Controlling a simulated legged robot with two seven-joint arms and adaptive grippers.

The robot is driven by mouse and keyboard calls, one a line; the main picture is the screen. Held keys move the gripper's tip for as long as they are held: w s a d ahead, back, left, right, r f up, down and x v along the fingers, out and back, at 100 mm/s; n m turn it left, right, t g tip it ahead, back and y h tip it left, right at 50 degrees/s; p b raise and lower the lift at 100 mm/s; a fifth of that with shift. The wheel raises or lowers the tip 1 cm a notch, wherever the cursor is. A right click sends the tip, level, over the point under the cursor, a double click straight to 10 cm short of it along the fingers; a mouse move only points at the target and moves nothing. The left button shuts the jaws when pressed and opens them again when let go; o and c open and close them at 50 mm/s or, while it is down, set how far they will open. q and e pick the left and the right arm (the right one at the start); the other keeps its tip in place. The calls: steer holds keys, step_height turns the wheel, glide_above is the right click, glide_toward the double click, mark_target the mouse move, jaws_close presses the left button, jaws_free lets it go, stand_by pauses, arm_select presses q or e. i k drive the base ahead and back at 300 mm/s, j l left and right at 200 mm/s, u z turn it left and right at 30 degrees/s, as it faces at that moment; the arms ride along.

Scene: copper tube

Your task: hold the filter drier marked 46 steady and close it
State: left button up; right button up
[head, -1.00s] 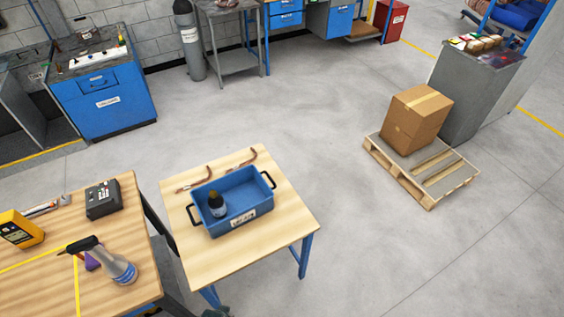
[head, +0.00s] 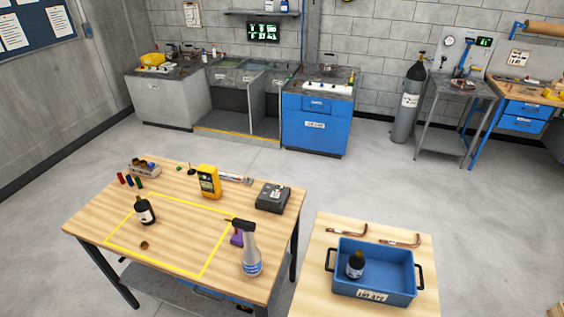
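A dark bottle-shaped body with a pale label (head: 146,212) stands upright inside the yellow taped area on the left wooden table (head: 85,228). It may be the filter drier, but its marking is too small to read. A small brown cap-like piece (head: 144,245) lies on the table in front of it, apart from it. A similar dark body with a pale label (head: 355,266) stands in the blue tray (head: 395,288) on the right wooden table. Neither of my grippers is in view.
A spray bottle (head: 250,255) stands at the taped area's right corner, beside a purple item (head: 236,236). A yellow meter (head: 209,182), a dark grey box (head: 272,198) and a small rack (head: 145,170) line the back. Bent copper tubes (head: 345,230) lie behind the tray.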

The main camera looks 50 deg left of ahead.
mark_target(143, 208)
steer(key=u, duration=2.85)
